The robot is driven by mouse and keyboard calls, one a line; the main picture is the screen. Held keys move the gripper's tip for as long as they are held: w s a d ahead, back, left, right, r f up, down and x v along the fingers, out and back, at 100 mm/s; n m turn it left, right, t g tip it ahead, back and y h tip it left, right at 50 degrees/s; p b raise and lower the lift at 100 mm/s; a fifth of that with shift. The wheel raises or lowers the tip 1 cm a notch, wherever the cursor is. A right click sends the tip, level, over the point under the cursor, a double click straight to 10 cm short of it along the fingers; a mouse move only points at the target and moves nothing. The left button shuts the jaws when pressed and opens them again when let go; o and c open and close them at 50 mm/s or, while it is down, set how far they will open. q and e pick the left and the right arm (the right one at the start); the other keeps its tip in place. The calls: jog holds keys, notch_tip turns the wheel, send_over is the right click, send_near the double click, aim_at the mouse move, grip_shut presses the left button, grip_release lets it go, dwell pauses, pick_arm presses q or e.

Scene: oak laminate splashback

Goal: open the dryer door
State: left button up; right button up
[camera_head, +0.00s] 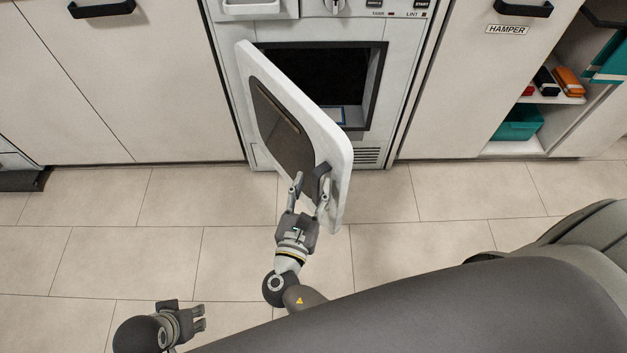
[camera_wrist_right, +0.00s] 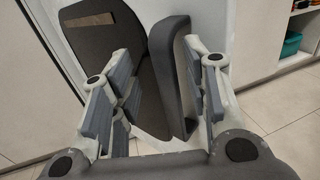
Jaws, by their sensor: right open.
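The dryer (camera_head: 400,95) is a white front-loading machine set between cabinets. Its door (camera_head: 335,150) is white with a dark window panel (camera_head: 281,128) and stands partly open, swung out from the left side of the dark square opening (camera_head: 325,75). The door's dark handle (camera_head: 321,182) is near its free edge. My right gripper (camera_head: 309,188) is open at the handle. In the right wrist view the handle (camera_wrist_right: 170,75) stands between the open fingers (camera_wrist_right: 165,92), nearer the right one. My left gripper (camera_head: 201,318) is low at the left, away from the dryer; its jaw state is unclear.
A hamper cabinet (camera_head: 480,60) is right of the dryer, then open shelves with a teal bin (camera_head: 518,123) and small boxes. White cabinet fronts (camera_head: 130,90) stand on the left. The tiled floor (camera_head: 120,240) in front is clear.

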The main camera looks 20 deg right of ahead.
jog(key=v, duration=0.5)
jog(key=shift+s+a, duration=0.1)
jog(key=shift+s, duration=0.15)
